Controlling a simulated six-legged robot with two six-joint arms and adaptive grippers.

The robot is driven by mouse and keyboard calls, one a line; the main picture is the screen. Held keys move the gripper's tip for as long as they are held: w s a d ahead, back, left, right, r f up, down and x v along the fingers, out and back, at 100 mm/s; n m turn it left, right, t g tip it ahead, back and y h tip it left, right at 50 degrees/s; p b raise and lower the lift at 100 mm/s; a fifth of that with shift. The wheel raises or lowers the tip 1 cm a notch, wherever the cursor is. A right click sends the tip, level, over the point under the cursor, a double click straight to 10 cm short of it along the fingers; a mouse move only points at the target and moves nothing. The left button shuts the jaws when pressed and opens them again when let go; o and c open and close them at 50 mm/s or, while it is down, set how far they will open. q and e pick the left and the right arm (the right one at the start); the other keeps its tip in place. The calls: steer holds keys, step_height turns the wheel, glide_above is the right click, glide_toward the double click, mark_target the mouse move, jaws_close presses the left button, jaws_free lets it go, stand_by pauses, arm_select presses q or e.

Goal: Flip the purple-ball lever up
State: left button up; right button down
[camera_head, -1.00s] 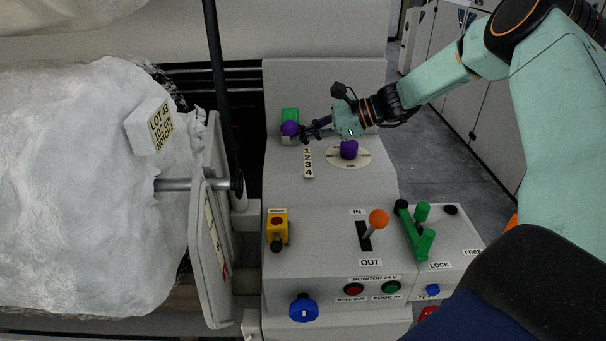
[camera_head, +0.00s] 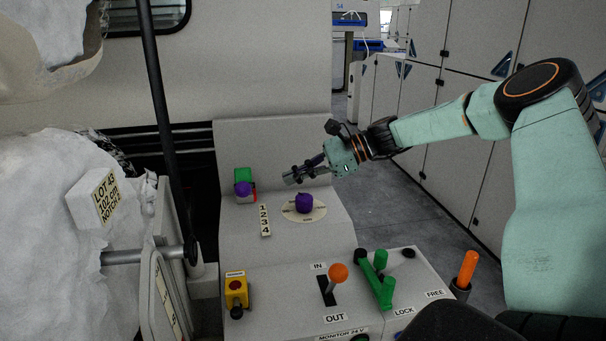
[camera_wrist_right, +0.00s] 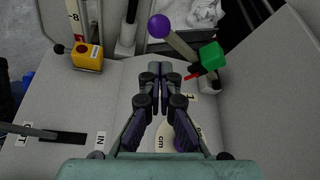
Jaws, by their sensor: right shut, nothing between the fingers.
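The purple-ball lever (camera_head: 243,188) is on the grey console at the upper left, with a green block (camera_head: 243,174) just behind its ball. In the right wrist view its purple ball (camera_wrist_right: 159,26) is on a pale rod that slants to the green block (camera_wrist_right: 210,55) and a light base, with a small red piece beside it. My right gripper (camera_head: 289,179) is shut and empty, to the right of the ball and apart from it. In the wrist view its closed fingertips (camera_wrist_right: 160,68) are below the ball. My left gripper is not in view.
A purple knob (camera_head: 304,203) on a round dial stands close below my right gripper. A 1-2-3-4 label (camera_head: 265,220) is beside it. Nearer are an orange-ball lever (camera_head: 338,272), green handles (camera_head: 376,281) and a yellow switch box (camera_head: 236,291). A black post (camera_head: 168,120) rises at left.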

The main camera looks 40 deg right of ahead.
steer(key=shift+v, duration=1)
steer(key=shift+s, duration=0.2)
